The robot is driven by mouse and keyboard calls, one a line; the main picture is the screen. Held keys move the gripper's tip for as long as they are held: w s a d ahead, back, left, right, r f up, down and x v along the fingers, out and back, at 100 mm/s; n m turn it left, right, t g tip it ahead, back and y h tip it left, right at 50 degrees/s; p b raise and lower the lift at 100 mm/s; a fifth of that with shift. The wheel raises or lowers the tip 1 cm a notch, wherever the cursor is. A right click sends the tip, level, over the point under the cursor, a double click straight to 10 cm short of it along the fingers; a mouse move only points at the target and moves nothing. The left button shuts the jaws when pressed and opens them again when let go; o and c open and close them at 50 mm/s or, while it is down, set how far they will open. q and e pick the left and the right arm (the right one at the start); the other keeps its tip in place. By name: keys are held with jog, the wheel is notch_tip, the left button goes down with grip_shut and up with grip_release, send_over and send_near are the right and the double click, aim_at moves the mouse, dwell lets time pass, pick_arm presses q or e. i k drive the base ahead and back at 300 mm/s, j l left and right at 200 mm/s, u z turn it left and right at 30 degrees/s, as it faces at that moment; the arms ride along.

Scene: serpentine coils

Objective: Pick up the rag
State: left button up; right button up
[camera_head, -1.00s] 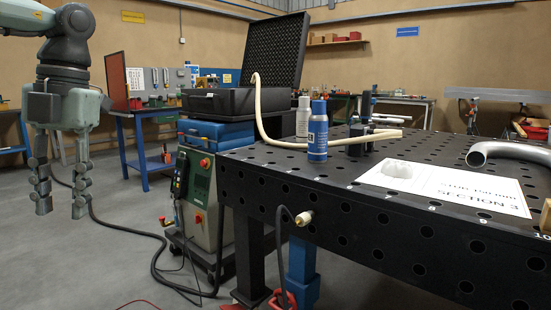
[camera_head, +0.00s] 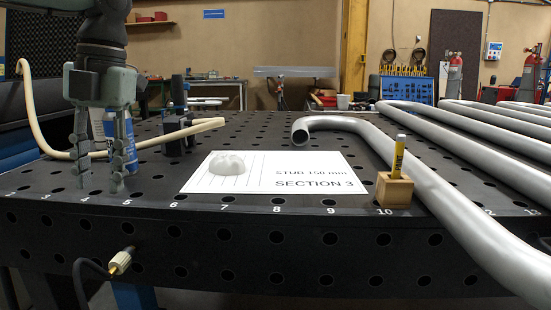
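A small white crumpled lump, which looks like the rag (camera_head: 228,164), lies on the left part of a white printed sheet (camera_head: 310,182) on the black perforated table. My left gripper (camera_head: 100,180) hangs down from the upper left over the table's left part. Its two fingers are apart with nothing between them. It is left of the rag and clear of it. It partly hides a blue can (camera_head: 131,131) behind it. My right gripper is not in view.
A wooden block with a yellow marker (camera_head: 397,160) stands right of the sheet. Large grey serpentine tubes (camera_head: 440,195) cover the right side. A cream hose (camera_head: 45,140) and a dark clamp-like tool (camera_head: 177,125) are at the left. A brass-ended cable (camera_head: 121,262) shows at the front edge.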

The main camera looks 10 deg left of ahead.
aim_at(226, 165)
jog(key=i+j+z, duration=0.2)
jog(key=j+z, duration=0.15)
jog(key=i+j+z, duration=0.15)
jog(key=j+z, duration=0.2)
jog(key=i+j+z, duration=0.1)
jog(key=j+z, duration=0.25)
